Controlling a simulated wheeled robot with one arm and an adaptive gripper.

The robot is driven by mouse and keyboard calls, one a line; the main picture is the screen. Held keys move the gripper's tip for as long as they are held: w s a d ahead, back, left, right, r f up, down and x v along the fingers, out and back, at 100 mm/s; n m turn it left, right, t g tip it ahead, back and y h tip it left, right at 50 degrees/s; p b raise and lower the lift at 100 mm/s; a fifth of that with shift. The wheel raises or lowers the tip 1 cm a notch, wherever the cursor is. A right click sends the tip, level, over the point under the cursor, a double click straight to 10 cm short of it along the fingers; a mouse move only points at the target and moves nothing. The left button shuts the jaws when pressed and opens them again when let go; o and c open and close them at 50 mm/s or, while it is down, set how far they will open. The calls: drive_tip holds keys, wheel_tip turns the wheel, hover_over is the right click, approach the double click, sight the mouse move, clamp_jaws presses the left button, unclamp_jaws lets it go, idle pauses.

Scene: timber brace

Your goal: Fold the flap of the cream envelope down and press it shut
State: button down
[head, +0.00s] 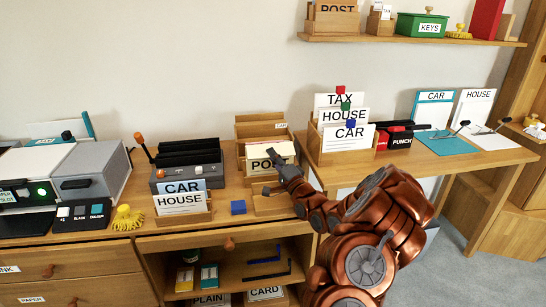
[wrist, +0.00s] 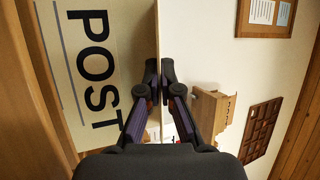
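A cream, upright panel lettered POST (head: 257,163) stands in a wooden holder on the desk; I cannot tell whether it is the envelope or a card. In the wrist view it fills the left side (wrist: 75,20), its lettering turned sideways. No flap can be made out. My gripper (head: 274,158) is at the panel's upper right in the head view, hiding part of the lettering. Contact with the panel cannot be told.
A TAX, HOUSE and CAR card box (head: 360,157) and a red punch (head: 400,138) are right. A shelf (head: 400,39) hangs above.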

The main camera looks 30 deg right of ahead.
drive_tip(key=c, duration=1.8)
unclamp_jaws()
drive_tip(key=shift+c, duration=0.2)
drive_tip(key=o, duration=0.5)
drive_tip(key=shift+c, duration=0.2)
drive_tip(key=shift+s, duration=0.1)
drive_tip(key=shift+v, duration=5.95)
